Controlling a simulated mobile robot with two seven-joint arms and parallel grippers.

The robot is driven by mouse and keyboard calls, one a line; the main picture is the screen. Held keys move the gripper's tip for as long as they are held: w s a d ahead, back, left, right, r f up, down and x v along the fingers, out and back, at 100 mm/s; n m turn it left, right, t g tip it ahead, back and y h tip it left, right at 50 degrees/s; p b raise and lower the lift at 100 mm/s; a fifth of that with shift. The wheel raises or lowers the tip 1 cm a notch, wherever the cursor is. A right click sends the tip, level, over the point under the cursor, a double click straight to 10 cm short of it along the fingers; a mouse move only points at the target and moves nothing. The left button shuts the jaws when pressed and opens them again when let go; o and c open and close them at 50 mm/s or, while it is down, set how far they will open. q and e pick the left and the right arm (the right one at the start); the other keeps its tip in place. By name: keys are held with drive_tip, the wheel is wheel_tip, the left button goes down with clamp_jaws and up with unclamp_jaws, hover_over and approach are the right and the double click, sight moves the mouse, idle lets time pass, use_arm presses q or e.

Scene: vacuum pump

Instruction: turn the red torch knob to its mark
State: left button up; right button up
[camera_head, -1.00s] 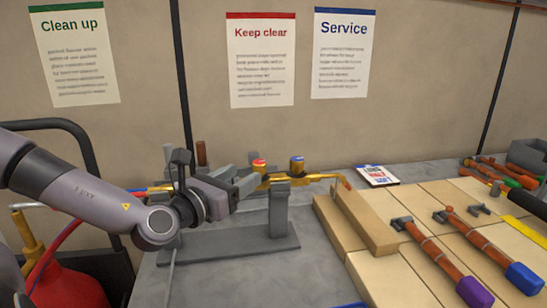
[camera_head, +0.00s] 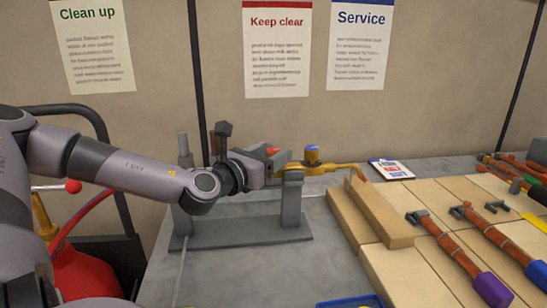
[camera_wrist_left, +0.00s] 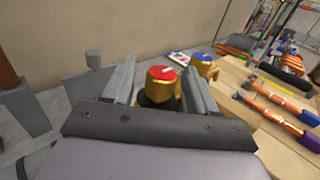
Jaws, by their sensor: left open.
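The brass torch (camera_head: 345,166) rests on a grey stand (camera_head: 290,203), its bent tip pointing right. The red torch knob (camera_head: 271,151) shows only in part in the head view, behind my left gripper (camera_head: 272,167). In the left wrist view the red-topped knob (camera_wrist_left: 161,74) has a gold side and a pale line on top. It sits between the two open fingers of my left gripper (camera_wrist_left: 157,85), with a gap seen at the left finger; contact at the right finger is unclear. The blue knob (camera_head: 312,149) stands just right of it. The mark is not discernible. My right gripper is not in view.
A small card (camera_head: 391,169) lies behind. A red cylinder (camera_head: 85,275) stands at left. The grey bench in front of the stand is mostly clear.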

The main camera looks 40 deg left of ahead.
use_arm(q)
drive_tip(key=shift+w, duration=0.45)
